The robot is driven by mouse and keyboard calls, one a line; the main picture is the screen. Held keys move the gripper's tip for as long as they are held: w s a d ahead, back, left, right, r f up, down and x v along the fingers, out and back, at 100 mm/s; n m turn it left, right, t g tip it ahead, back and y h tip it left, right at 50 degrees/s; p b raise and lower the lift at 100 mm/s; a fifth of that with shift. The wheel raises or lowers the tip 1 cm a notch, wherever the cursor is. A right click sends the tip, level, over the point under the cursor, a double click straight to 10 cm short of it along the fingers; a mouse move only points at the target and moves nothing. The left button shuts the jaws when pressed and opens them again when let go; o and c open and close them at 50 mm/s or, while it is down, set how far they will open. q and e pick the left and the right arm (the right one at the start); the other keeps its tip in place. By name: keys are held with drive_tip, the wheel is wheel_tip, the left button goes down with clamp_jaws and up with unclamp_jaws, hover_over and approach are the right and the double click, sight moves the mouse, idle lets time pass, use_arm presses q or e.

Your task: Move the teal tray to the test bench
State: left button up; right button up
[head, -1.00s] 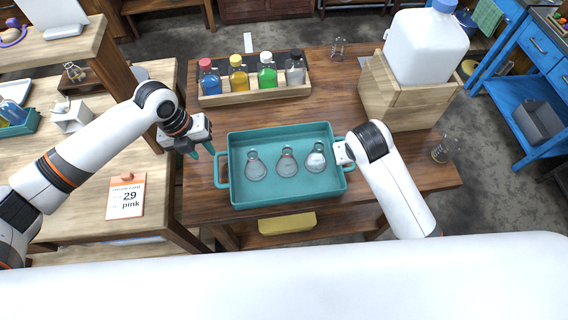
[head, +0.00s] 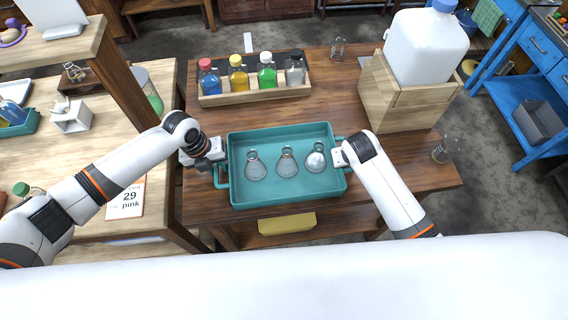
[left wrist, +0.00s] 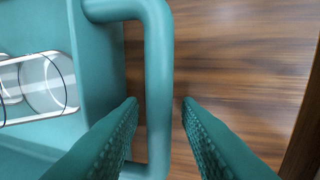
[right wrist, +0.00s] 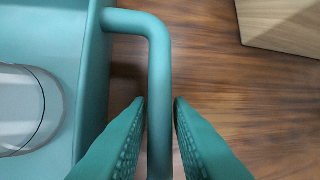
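My left gripper (head: 216,168) is at the tray's left handle. In the left wrist view its fingers (left wrist: 158,103) are apart on either side of the handle (left wrist: 158,60), with gaps showing. My right gripper (head: 341,158) is at the right handle. In the right wrist view its fingers (right wrist: 160,102) are closed against both sides of that handle (right wrist: 159,60). Nothing in view is labelled as the test bench.
A wooden rack (head: 255,95) of capped bottles stands behind the tray. A wooden box (head: 400,105) bearing a white jug (head: 427,45) is at the right. A lighter wooden bench (head: 85,165) on the left holds a card reading 29 pink (head: 127,203). Floor shows around the tables.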

use_arm(q)
drive_tip(key=c, duration=0.3)
use_arm(e)
drive_tip(key=shift+c, duration=1.4)
use_arm(q)
clamp_jaws()
use_arm(e)
clamp_jaws()
use_arm(q)
drive_tip(key=shift+r, duration=0.2)
use_arm(e)
drive_tip(key=shift+r, duration=0.25)
